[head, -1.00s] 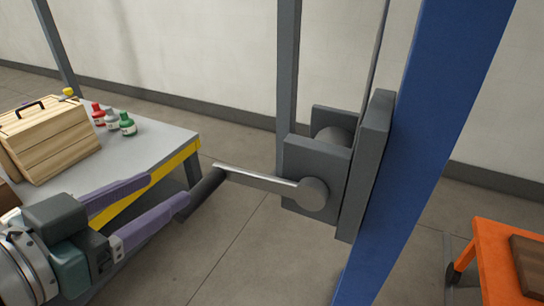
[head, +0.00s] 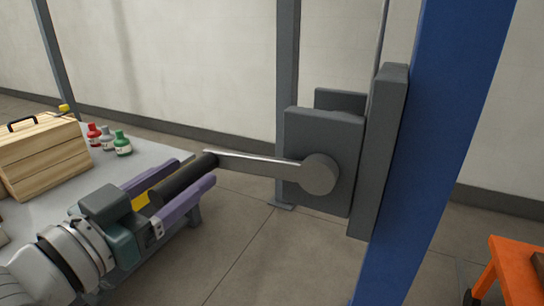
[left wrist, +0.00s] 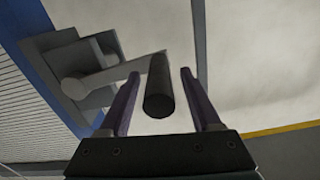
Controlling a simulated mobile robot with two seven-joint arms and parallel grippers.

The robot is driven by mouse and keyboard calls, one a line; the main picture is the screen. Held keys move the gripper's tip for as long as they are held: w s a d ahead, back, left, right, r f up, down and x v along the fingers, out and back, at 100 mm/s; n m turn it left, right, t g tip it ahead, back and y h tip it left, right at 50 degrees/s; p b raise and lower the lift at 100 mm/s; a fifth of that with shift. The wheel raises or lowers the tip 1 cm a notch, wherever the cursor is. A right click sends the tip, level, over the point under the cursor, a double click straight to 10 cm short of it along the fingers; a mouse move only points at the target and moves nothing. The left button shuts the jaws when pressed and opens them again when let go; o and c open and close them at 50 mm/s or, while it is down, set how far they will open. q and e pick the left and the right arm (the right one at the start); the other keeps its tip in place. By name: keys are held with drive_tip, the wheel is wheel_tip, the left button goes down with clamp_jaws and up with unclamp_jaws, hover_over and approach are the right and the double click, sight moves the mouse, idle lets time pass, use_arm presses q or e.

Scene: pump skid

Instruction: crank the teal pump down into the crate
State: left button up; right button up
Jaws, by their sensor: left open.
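The winch (head: 322,150) is a grey box on the blue post, with a metal crank arm (head: 255,168) reaching left from its round hub. The dark crank grip (head: 183,178) is at the arm's outer end. My left gripper (head: 195,174) is open, with its purple fingers on either side of the grip. In the left wrist view the grip (left wrist: 159,85) stands between the two fingers, with a visible gap on both sides. The crank arm (left wrist: 105,75) also shows there. The teal pump and the crate are not in view. My right gripper is not in view.
The blue post (head: 425,150) stands right of the winch. An orange cart (head: 515,270) is at the lower right.

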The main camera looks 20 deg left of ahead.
use_arm(q)
drive_tip(key=shift+w, duration=0.95)
clamp_jaws()
idle(0.8)
